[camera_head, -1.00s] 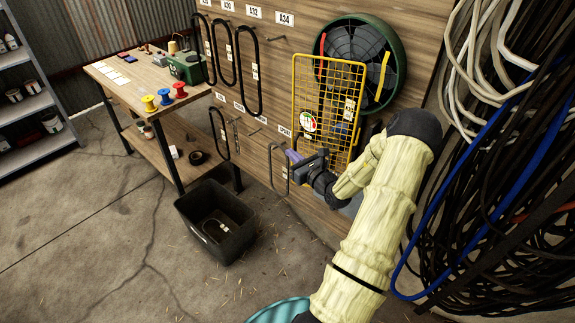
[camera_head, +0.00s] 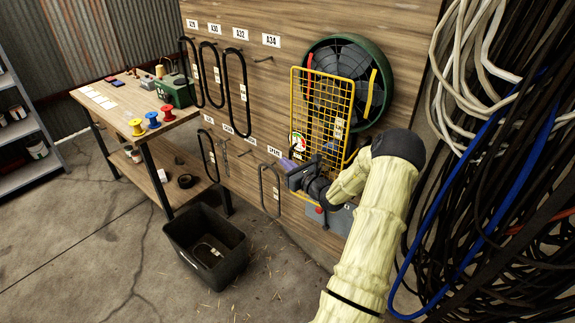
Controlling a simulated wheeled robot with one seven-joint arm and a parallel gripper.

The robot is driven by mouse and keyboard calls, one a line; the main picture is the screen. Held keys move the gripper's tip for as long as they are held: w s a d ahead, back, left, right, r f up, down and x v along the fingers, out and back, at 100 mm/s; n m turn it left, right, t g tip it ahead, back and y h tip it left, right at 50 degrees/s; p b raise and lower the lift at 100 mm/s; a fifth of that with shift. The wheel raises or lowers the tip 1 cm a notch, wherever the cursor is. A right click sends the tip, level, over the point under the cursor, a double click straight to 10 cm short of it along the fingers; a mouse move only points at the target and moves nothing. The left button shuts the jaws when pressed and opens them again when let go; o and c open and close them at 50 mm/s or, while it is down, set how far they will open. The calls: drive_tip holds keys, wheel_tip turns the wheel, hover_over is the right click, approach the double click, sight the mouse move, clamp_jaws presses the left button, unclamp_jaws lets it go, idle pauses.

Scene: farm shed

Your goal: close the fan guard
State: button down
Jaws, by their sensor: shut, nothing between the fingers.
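The fan guard (camera_head: 328,112) is a yellow wire-mesh panel in front of the round dark-green fan (camera_head: 378,62) on the wooden wall. It stands partly open, swung out from the fan, and covers only the left part of it. A red and a yellow bracket show on the fan face. My gripper (camera_head: 288,168) is shut and empty at the lower left corner of the guard. Whether it touches the guard I cannot tell. My arm hides part of the wall below the fan.
A grey box with a red button (camera_head: 320,211) is on the wall below the guard. Black belts (camera_head: 243,95) hang on hooks at left. Thick cable coils (camera_head: 500,170) hang close at right. A black crate (camera_head: 205,247) stands on the floor. A workbench (camera_head: 120,105) is at back left.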

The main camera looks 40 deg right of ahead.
drive_tip(key=shift+a, duration=0.15)
drive_tip(key=s+a+b, duration=0.3)
drive_tip(key=s+a, duration=0.4)
drive_tip(key=a, duration=0.5)
drive_tip(key=shift+w+r, duration=0.1)
